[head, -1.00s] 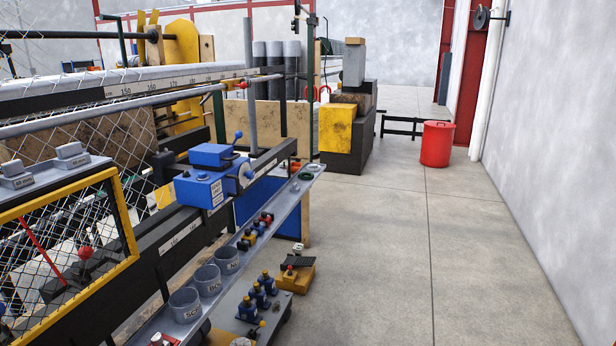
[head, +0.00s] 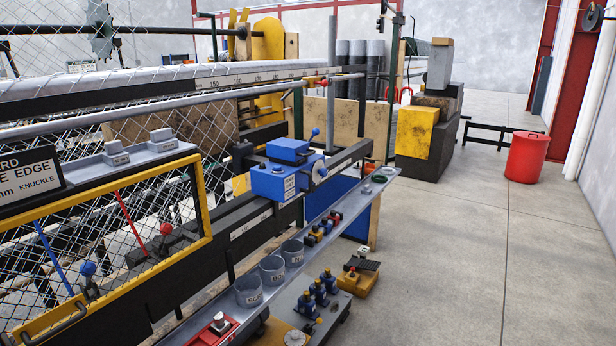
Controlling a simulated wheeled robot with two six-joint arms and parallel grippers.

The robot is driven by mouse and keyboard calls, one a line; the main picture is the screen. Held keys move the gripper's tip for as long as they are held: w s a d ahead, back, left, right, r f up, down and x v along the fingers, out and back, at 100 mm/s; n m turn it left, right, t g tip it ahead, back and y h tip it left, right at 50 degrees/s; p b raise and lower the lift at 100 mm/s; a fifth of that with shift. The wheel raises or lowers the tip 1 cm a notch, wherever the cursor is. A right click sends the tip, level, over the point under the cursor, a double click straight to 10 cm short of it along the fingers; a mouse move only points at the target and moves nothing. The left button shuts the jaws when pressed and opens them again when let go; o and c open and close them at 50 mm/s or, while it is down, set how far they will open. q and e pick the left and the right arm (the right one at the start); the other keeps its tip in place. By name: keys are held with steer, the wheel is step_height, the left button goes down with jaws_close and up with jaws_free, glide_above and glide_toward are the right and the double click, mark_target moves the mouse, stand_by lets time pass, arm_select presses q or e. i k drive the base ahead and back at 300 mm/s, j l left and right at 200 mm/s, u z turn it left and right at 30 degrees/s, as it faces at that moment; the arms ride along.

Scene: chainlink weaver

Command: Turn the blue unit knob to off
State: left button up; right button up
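The blue unit (head: 281,178) is a boxy blue machine mounted on the dark rail in the middle of the head view. On its right face is a round grey-blue dial (head: 320,169), which may be the knob. A small lever with a blue ball (head: 315,132) rises above the unit. The knob's setting is too small to read. Neither of my grippers is in view.
A yellow-framed mesh guard (head: 205,205) stands at the left. A grey tray (head: 300,236) with several cups (head: 271,270) runs below the unit. A yellow foot pedal (head: 358,280) lies on the floor. The floor (head: 470,260) at right is clear, with a red bin (head: 525,158) farther back.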

mark_target(322, 172)
steer(key=i+l+z, duration=0.1)
steer(key=i+l, duration=0.7)
steer(key=i, duration=0.15)
steer(key=z, duration=0.05)
